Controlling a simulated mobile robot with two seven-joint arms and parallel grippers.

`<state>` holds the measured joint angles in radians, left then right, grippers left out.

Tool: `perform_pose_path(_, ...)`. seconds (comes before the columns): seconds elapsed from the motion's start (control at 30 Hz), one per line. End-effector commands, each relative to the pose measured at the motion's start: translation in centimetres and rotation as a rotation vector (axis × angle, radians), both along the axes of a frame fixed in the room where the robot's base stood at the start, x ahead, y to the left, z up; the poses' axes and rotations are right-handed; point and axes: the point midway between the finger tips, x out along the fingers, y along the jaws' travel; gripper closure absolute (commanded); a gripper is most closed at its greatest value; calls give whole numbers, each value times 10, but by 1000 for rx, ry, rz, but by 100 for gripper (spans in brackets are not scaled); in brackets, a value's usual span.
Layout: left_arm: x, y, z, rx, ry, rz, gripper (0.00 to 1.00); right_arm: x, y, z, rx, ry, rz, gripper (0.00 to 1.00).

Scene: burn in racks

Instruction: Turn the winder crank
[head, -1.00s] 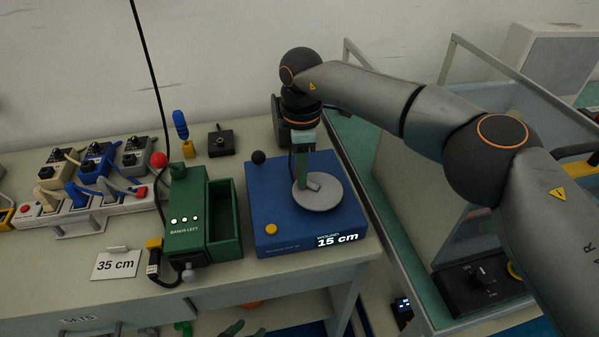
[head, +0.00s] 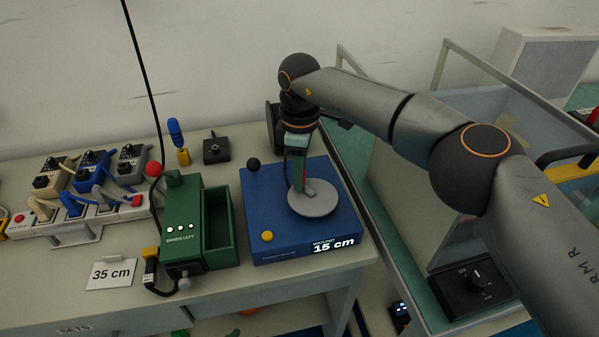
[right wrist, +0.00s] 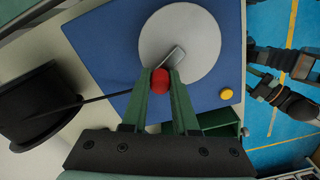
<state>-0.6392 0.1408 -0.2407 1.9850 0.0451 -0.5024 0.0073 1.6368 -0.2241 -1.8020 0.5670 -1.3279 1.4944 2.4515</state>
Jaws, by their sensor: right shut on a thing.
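The blue winder box (head: 275,237) stands on the table, with a round grey disc (head: 322,206) on top. Its display reads "WOUND 15 cm", and a yellow button (head: 267,237) and a black knob (head: 253,164) show on it. In the right wrist view the grey disc (right wrist: 190,30) has a small metal crank piece near its edge and a red knob (right wrist: 160,80). My right gripper (right wrist: 160,88) points down over the disc, its green fingers shut on the red knob. In the head view my right gripper (head: 299,180) partly hides the crank.
A green box (head: 185,220) with "BANDS LEFT" and an open compartment stands left of the winder. A "35 cm" card (head: 110,273) lies at the front. A glass-walled enclosure (head: 390,215) stands at the right.

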Motion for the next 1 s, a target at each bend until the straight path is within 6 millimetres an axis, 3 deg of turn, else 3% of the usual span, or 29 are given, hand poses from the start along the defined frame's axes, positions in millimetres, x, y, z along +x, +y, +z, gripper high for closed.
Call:
perform_pose_path(0.1, 0, 0, 1, -1, -2, 0, 50, 1, -1, 1, -1, -3, 0, 100)
perform_pose_path(0.13, 0, 0, 1, -1, -2, 0, 50, 1, -1, 1, -1, -3, 0, 69)
perform_pose_path(0.37, 1, 0, 1, -1, -3, 0, 50, 0, 0, 0, -1, -2, 1, 44)
perform_pose_path(0.73, 1, 0, 2, -1, -3, 1, 50, 1, 0, 8, 1, -2, 2, 43)
perform_pose_path(1.0, 1, 0, 4, -1, -4, 2, 50, 1, 1, 62, 0, -5, 1, 43)
